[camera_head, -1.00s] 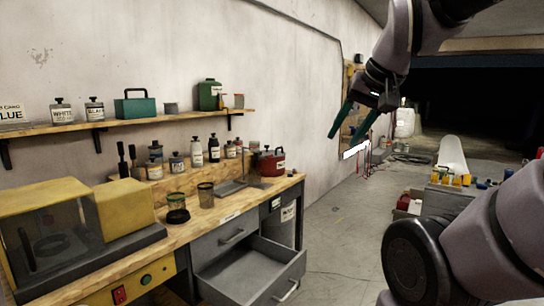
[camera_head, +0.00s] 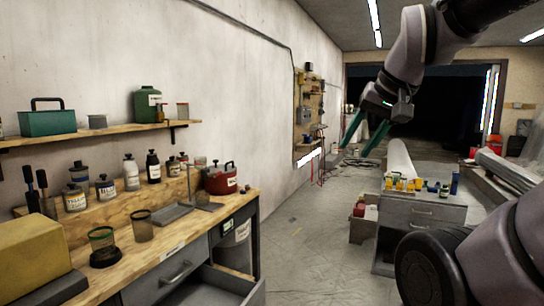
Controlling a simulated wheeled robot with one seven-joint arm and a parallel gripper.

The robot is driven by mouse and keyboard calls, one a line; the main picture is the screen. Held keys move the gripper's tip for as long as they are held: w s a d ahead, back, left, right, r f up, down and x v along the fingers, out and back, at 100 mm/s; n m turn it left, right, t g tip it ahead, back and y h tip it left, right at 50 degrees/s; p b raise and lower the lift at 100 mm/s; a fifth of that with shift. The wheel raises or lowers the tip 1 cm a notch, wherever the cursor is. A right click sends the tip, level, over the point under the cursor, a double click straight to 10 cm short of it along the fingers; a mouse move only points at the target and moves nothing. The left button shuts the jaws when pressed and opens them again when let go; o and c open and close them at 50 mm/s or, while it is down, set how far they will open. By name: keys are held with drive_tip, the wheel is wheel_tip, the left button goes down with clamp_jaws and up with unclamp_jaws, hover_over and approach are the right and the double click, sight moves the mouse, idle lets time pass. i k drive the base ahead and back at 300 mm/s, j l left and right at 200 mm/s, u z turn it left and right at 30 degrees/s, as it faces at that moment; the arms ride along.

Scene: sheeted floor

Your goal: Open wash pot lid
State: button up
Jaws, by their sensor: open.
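A red pot (camera_head: 220,181) with a lid, a dark handle on top and a pale label stands at the far right end of the wooden workbench (camera_head: 150,251). Its lid appears to be on. I cannot read its label, so I cannot be sure it is the wash pot. My gripper (camera_head: 354,148) hangs in the air to the right of the pot in the picture, pointing down, with its two green fingers apart. Nothing is between them, and it is clear of the pot.
The drawer (camera_head: 205,289) below the bench stands open. Two jars, one on a dark base (camera_head: 104,252), stand near the bench's front. Bottles line the bench back. A shelf (camera_head: 95,135) hangs above. A grey cabinet (camera_head: 418,222) stands at right; floor between is mostly clear.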

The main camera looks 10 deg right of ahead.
sight(226, 168)
drive_tip(key=i+l+z, duration=0.15)
drive_tip(key=z, duration=0.2)
drive_tip(key=i+z, duration=0.35)
drive_tip(key=i+l+z, duration=0.1)
drive_tip(key=i+z, duration=0.25)
drive_tip(key=i+l+u, duration=0.1)
drive_tip(key=i+u, duration=0.15)
drive_tip(key=i, duration=0.35)
drive_tip(key=i+j+u, duration=0.1)
drive_tip(key=u, duration=0.25)
drive_tip(key=i+u, duration=0.55)
drive_tip(key=u, duration=0.2)
drive_tip(key=i+j+u, duration=0.5)
drive_tip(key=i+j, duration=0.2)
drive_tip(key=i, duration=0.1)
